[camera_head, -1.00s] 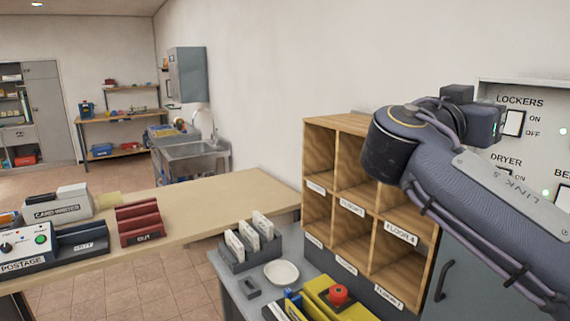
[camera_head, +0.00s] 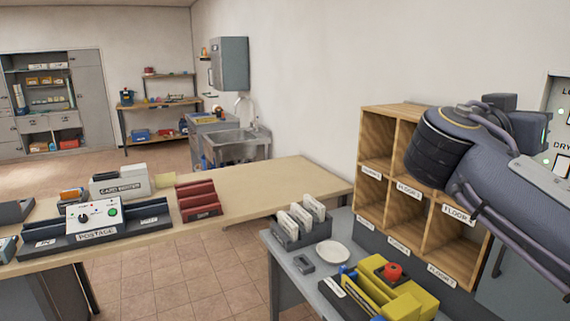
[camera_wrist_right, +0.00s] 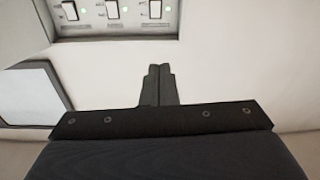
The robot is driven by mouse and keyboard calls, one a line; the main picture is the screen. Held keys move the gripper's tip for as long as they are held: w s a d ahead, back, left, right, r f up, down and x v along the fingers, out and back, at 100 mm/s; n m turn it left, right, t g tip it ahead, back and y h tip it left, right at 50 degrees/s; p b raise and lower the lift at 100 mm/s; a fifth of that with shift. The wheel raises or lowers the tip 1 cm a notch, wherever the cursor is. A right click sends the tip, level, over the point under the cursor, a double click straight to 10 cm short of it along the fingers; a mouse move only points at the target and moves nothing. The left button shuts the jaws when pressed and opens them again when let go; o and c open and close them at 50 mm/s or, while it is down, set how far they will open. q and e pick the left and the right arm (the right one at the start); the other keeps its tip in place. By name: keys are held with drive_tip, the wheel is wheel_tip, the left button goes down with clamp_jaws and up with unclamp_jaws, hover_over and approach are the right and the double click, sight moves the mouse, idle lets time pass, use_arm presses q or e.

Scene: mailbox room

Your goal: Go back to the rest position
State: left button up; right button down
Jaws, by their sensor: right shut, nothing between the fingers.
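My right gripper (camera_wrist_right: 158,84) shows in the right wrist view with its two dark fingers together and nothing between them. It points toward a bare pale wall, below a switch panel (camera_wrist_right: 115,12). In the head view my right arm comes in from the right, raised in front of the wooden pigeonhole shelf (camera_head: 377,112). The fingers of that arm cannot be made out in the head view. My left arm and gripper are not in view.
A long counter (camera_head: 262,187) holds the postage machine (camera_head: 97,214) and red racks (camera_head: 198,199). A grey side table (camera_head: 283,252) carries envelopes, a white dish (camera_head: 333,251) and a yellow holder (camera_head: 410,297). A sink (camera_head: 236,142) stands behind. Tiled floor is open between.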

drive_tip(key=s+f+n+g+y, duration=0.1)
drive_tip(key=s+f+n+y, duration=0.35)
drive_tip(key=f, duration=0.75)
drive_tip(key=s+f+n+g+y, duration=0.1)
drive_tip(key=s+f+n+y, duration=0.3)
drive_tip(key=f, duration=0.7)
drive_tip(key=s+a+f+g+y, duration=0.1)
drive_tip(key=s+a+f+y, duration=0.4)
drive_tip(key=f, duration=0.4)
drive_tip(key=s+a+f+y, duration=0.6)
drive_tip(key=s+a+f, duration=0.1)
drive_tip(key=a+f, duration=0.2)
drive_tip(key=shift+f+g, duration=0.4)
drive_tip(key=shift+f, duration=0.05)
drive_tip(key=shift+n+y, duration=0.25)
